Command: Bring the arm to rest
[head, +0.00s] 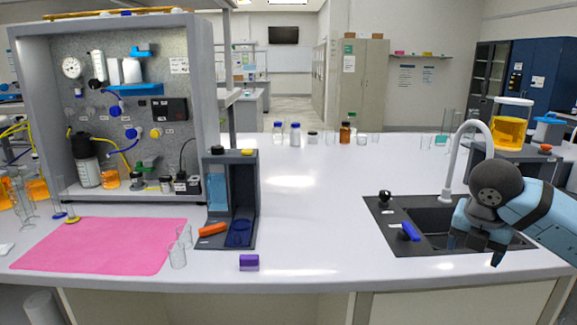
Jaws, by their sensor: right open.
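My right gripper (477,243) is at the right, above the dark sink (430,218). Its jaws are open and point down, and I see nothing between them. My right arm comes in from the right edge, with its forearm bent at a dark round joint. My left arm and gripper are not in the head view. The membrane rig (122,110) stands at the left with a gauge, valves and bottles, apart from my right gripper.
A curved white faucet (465,150) rises behind the sink, close to my right arm. A blue-handled item (409,231) lies at the sink's left. A dark stand (242,200), glass beakers (178,253) and a pink mat (95,246) are at the left.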

